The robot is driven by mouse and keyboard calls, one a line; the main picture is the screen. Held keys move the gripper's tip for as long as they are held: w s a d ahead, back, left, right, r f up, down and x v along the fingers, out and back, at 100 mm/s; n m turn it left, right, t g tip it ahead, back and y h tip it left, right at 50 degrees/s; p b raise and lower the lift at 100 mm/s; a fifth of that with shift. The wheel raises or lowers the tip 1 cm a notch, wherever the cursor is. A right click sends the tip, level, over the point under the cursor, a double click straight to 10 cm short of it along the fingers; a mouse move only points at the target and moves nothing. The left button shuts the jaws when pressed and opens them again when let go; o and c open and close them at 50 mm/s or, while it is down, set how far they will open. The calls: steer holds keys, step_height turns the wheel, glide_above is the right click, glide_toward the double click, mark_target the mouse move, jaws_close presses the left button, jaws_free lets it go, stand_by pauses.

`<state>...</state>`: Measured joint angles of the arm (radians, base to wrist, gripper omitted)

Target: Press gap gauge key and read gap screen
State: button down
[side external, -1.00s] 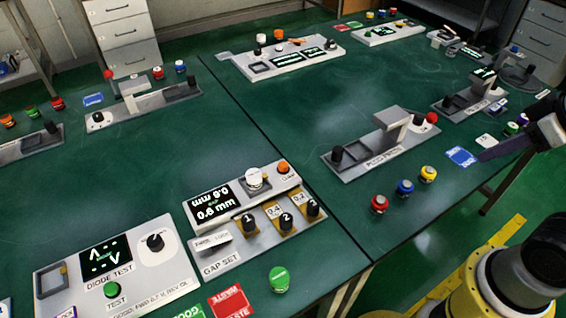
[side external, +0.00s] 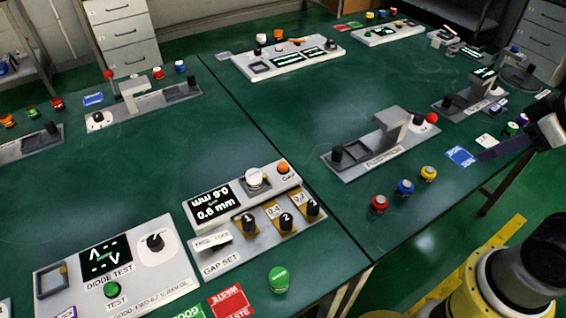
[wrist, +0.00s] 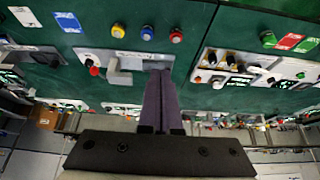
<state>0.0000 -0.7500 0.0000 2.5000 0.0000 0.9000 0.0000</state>
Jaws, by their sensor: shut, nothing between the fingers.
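The GAP SET panel (side external: 222,254) is at the lower centre in the side view. Its black screen (side external: 212,204) reads 0.6 mm, with the same reading upside down above it. An orange button (side external: 283,167) is at its right end, beside a small label I cannot read surely. A white knob (side external: 254,176) and numbered black knobs (side external: 287,221) are also on it. The panel shows small in the wrist view (wrist: 232,70). My gripper (wrist: 160,75) is shut and empty, with its purple fingers together. In the side view it (side external: 485,156) is at the right edge, far from the panel.
Red (side external: 379,204), blue (side external: 405,187) and yellow buttons stand on the green table in front of the press fixture (side external: 385,150). The DIODE TEST panel (side external: 110,270) is left of GAP SET. A green button (side external: 279,279) and a red WASTE card (side external: 230,300) lie in front.

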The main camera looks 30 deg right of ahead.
stand_by(0.3)
steer(key=w+a+r+m+t+y, duration=0.1)
steer(key=w+a+r+m+t, duration=0.15)
steer(key=w, duration=0.55)
steer(key=w+a+r+m+t+y, duration=0.1)
steer(key=w+a+r+t, duration=0.2)
steer(key=w, duration=0.6)
steer(key=w+a+r+m+t+y, duration=0.1)
steer(key=w+a+r+m+t, duration=0.15)
steer(key=w+r, duration=0.4)
steer(key=w+a+f+m+g+h, duration=0.2)
steer(key=w+a+f, duration=0.2)
steer(key=w+f, duration=0.65)
steer(key=a+f+g, duration=0.2)
steer(key=a+f, duration=0.5)
steer(key=f, duration=0.5)
steer(key=shift+s+f, duration=0.35)
steer(key=shift+s, duration=0.1)
steer(key=shift+a+f, duration=0.1)
